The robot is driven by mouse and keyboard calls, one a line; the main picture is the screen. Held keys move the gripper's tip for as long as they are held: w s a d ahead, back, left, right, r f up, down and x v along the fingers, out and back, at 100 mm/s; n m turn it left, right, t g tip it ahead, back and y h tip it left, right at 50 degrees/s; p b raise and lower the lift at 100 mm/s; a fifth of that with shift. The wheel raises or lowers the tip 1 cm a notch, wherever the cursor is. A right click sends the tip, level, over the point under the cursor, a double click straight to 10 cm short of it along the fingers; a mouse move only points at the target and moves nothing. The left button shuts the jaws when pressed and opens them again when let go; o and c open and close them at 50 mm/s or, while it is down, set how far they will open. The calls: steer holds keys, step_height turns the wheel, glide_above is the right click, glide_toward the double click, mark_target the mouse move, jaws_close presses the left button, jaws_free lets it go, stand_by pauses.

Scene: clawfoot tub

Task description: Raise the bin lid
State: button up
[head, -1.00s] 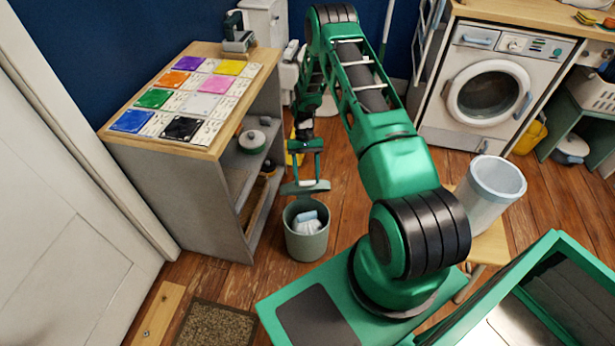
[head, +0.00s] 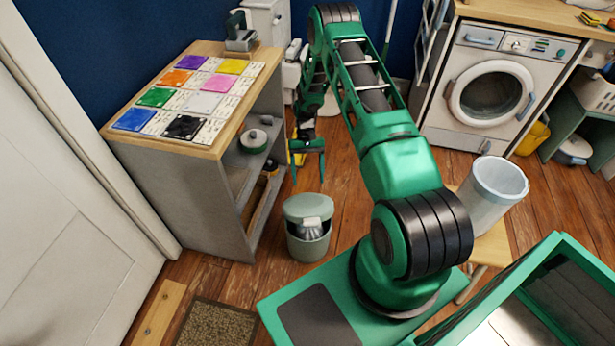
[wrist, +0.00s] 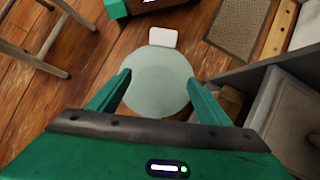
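The bin (head: 308,249) is a small grey-green pail on the wooden floor, right of the shelf unit. Its round lid (head: 305,206) hangs low over the opening, with a pale tab at the front. A dark gap with light contents shows beneath the lid's front edge, so the lid is not fully closed. My gripper (head: 308,184) is open and empty, just above and behind the lid. In the wrist view the lid (wrist: 157,88) shows between my two spread fingers, with the pale tab (wrist: 163,38) beyond. The fingers appear apart from the lid.
The shelf unit (head: 185,190) with coloured tiles on top stands close on the left. A wooden stool (head: 490,250) carrying a clear bucket (head: 494,196) is on the right. A doormat (head: 218,326) lies at front left. Floor behind the bin is partly free.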

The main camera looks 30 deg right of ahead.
steer(key=v, duration=1)
steer(key=shift+w+r, duration=0.25)
steer(key=shift+r, duration=0.05)
